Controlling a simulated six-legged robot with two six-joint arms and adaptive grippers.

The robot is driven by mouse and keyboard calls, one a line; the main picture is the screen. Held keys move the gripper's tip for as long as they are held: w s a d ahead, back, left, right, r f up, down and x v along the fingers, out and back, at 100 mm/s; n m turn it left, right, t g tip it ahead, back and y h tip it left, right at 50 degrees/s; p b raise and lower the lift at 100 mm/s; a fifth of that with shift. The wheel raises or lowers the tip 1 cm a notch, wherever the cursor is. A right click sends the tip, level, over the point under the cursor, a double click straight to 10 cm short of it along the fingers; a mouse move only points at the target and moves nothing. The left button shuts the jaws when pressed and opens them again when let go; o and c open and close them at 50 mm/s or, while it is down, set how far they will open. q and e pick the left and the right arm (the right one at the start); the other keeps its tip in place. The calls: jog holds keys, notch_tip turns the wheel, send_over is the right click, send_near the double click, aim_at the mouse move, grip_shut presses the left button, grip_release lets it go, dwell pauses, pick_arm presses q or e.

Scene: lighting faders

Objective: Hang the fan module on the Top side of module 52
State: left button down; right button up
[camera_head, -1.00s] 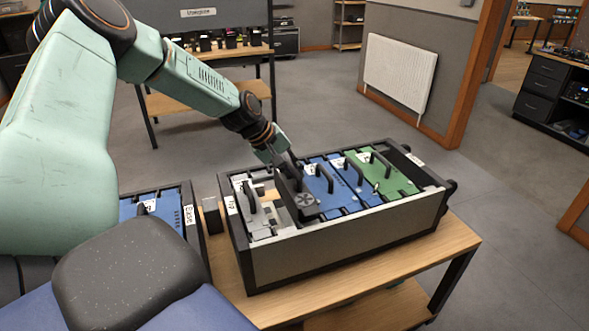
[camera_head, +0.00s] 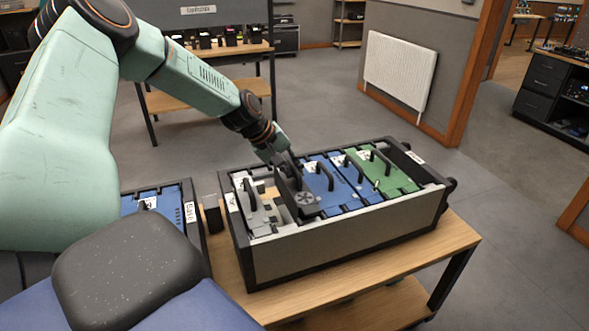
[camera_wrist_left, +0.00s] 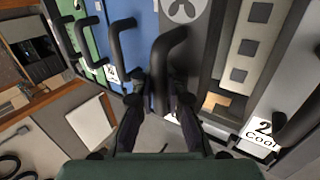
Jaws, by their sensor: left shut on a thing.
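The fan module (camera_head: 306,199) is a dark grey piece with a light fan symbol and a black bar handle. It stands in the open crate (camera_head: 330,240), between pale modules and blue ones; I cannot tell whether it is fully seated. In the left wrist view the fan module (camera_wrist_left: 184,12) is at the top. My left gripper (camera_head: 292,168) is shut on its handle, with the fingers (camera_wrist_left: 160,95) on either side of it in the wrist view. I cannot read which module is 52. My right gripper is not in view.
The crate stands on a wooden bench (camera_head: 462,243). Inside are a pale module (camera_head: 262,219), blue modules (camera_head: 333,196) and a green module (camera_head: 390,176), each with black handles. A second crate (camera_head: 192,218) stands close on the left. Open floor lies behind.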

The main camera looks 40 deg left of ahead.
pick_arm(q)
jog(key=shift+w+f+b, duration=0.1)
jog(key=shift+f+b, duration=1.05)
jog(key=shift+f, duration=0.1)
dwell(0.3)
jog(key=c, duration=1.3)
grip_release()
jog(key=shift+c, duration=0.2)
jog(key=shift+o, duration=0.2)
jog(key=shift+s+f, duration=0.1)
jog(key=shift+s, duration=0.1)
jog(key=shift+s+a+r, duration=0.2)
jog(key=shift+s+r, duration=0.05)
jog(key=shift+r, duration=0.4)
jog(key=s+a+r+p, duration=0.1)
jog(key=s+r+p, duration=0.2)
jog(key=r+p, duration=0.7)
notch_tip(320, 180, up, 2)
jog(key=shift+a+r, duration=0.1)
jog(key=shift+a, duration=0.2)
